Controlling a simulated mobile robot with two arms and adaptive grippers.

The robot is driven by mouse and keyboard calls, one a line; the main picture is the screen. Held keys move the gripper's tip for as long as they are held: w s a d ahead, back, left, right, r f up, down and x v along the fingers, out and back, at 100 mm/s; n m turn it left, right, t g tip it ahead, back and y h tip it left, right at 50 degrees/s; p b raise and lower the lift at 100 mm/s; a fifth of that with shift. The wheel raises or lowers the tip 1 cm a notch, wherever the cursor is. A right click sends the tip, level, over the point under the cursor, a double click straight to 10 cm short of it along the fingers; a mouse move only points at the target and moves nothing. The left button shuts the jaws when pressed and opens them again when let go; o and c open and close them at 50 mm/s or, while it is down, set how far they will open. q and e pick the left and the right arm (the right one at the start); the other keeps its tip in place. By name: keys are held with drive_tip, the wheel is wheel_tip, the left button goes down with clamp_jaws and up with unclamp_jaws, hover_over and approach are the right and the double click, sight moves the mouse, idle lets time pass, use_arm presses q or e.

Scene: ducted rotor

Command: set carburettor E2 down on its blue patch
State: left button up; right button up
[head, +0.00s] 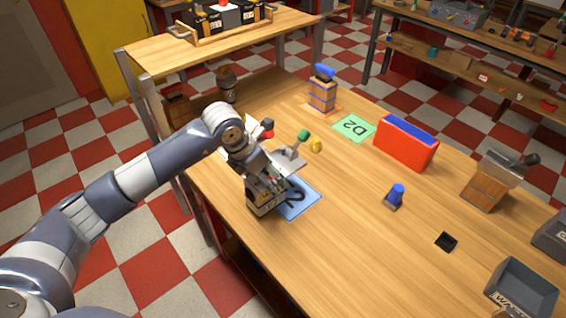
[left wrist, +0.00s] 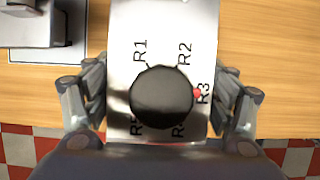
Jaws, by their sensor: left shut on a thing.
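My left gripper (head: 268,188) reaches down to the table and is shut on a block-like part that I take for carburettor E2 (head: 262,203). In the left wrist view its silver top plate (left wrist: 125,40), with a round black knob and R labels, lies between the fingers (left wrist: 160,100). The blue patch (head: 303,201), with dark lettering partly covered, lies right beside and partly behind the held part. I cannot tell whether the part touches the table or overlaps the patch. My right gripper is in neither view.
A grey piece with a green knob (head: 303,135) stands just beyond the gripper. A green D2 patch (head: 353,127), a red-and-blue box (head: 406,143), a blue-topped piece (head: 395,195) and a small black block (head: 446,242) are farther right. The front middle of the table is clear.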

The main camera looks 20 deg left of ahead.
sight(279, 163)
use_arm(q)
drive_tip(key=shift+w+d+r, duration=0.1)
drive_tip(key=shift+w+d, duration=0.3)
drive_tip(key=shift+w, duration=0.2)
drive_tip(key=shift+w+d, duration=0.35)
drive_tip(key=shift+w, duration=0.25)
drive_tip(key=shift+w+d+p, duration=0.25)
drive_tip(key=shift+w+p, duration=0.05)
drive_tip(key=shift+p, duration=0.05)
drive_tip(key=shift+w+d+f+p, duration=0.25)
drive_tip(key=shift+w+d+p, duration=0.1)
drive_tip(key=shift+w, duration=0.15)
drive_tip(key=shift+w+d+f+p, duration=0.2)
drive_tip(key=shift+w+d+p, duration=0.15)
drive_tip(key=shift+w, duration=0.15)
drive_tip(key=shift+f, duration=0.3)
drive_tip(key=shift+a, duration=0.1)
drive_tip(key=shift+f, duration=0.25)
drive_tip(key=o, duration=1.3)
drive_tip(key=shift+c, duration=0.2)
